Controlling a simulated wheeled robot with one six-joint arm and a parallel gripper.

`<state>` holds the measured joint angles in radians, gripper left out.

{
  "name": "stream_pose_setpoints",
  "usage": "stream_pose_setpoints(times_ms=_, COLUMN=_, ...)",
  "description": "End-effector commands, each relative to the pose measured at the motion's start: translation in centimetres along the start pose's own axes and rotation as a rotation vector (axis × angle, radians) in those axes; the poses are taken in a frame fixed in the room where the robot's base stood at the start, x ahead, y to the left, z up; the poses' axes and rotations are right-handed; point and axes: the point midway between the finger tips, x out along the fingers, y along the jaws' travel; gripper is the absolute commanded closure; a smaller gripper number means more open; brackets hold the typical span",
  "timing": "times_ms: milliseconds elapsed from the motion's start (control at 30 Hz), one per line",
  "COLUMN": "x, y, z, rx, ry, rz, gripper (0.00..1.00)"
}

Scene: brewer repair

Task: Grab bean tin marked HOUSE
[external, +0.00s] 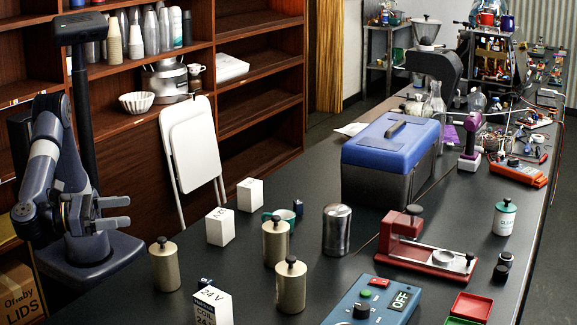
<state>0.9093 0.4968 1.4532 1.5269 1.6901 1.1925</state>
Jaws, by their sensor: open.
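Three beige tins with black knob lids stand upright on the dark table: a left tin (164,267), a back tin (276,245) and a front tin (291,287). No HOUSE marking is readable on any of them, so I cannot tell which one bears it. My gripper (118,212) is at the left, beyond the table's edge. Its two fingers point right, apart and empty. It is above and to the left of the left tin, not touching anything.
White boxes (220,228) stand around the tins, one marked 24 V (211,306). A steel canister (337,231) and a teal mug (279,217) are close to the back tin. A blue control box (370,305), red device (425,250) and blue-lidded toolbox (388,165) stand farther right.

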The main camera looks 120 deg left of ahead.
Motion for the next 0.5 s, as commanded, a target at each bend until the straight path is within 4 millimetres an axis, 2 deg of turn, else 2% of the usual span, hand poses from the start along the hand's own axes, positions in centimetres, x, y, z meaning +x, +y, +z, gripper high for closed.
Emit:
stream_pose_setpoints(times_ms=33, x=0.0, y=0.0, z=-2.9, rx=0.014, ry=-0.001, rz=0.000, gripper=0.21)
stream_pose_setpoints(times_ms=100, x=0.0, y=0.0, z=-6.2, rx=0.012, ry=0.000, rz=0.001, gripper=0.21)
stream_pose_setpoints(times_ms=200, x=0.0, y=0.0, z=-9.7, rx=0.008, ry=0.000, rz=0.001, gripper=0.21)
stream_pose_setpoints(times_ms=333, x=0.0, y=-0.1, z=-12.1, rx=0.001, ry=0.002, rz=0.001, gripper=0.21)
stream_pose_setpoints(times_ms=500, x=1.9, y=0.1, z=-12.6, rx=-0.003, ry=0.003, rz=0.006, gripper=0.21)
